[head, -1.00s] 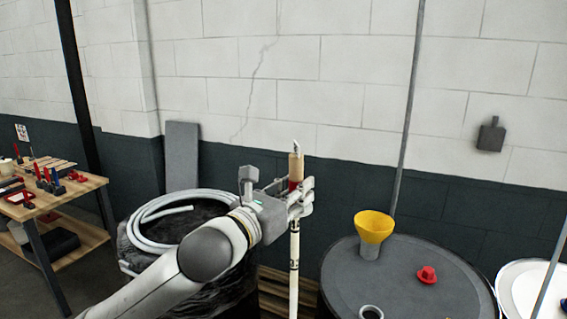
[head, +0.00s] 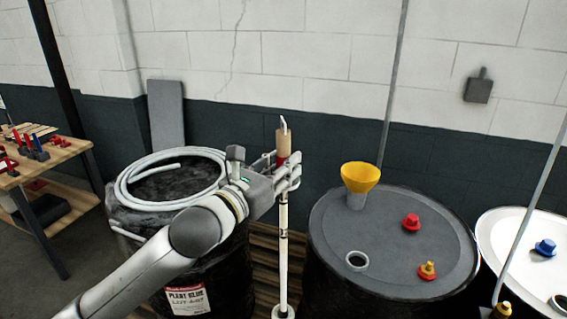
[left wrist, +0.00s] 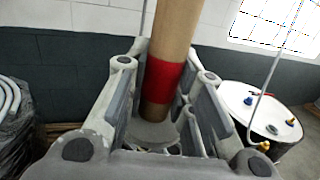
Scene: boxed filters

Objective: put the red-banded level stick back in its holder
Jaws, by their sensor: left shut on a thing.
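The level stick is a long pale pole with dark marks, a tan wooden handle (head: 283,141), a red band and a metal hook on top. My left gripper (head: 288,176) is shut on it around the red band. The stick stands about upright in the head view. In the left wrist view the red band (left wrist: 165,77) sits between the fingers (left wrist: 163,100). The stick's lower end meets a pale, wider ring (head: 283,312) at the bottom edge of the head view; I cannot tell whether this is the holder. My right gripper is not in view.
A grey drum (head: 330,225) with a yellow funnel (head: 360,177) and red cap (head: 411,221) stands right of the stick. A white drum (head: 490,235) is farther right. A black-wrapped drum with a coiled hose (head: 128,190) is left. A wooden workbench (head: 65,150) is far left.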

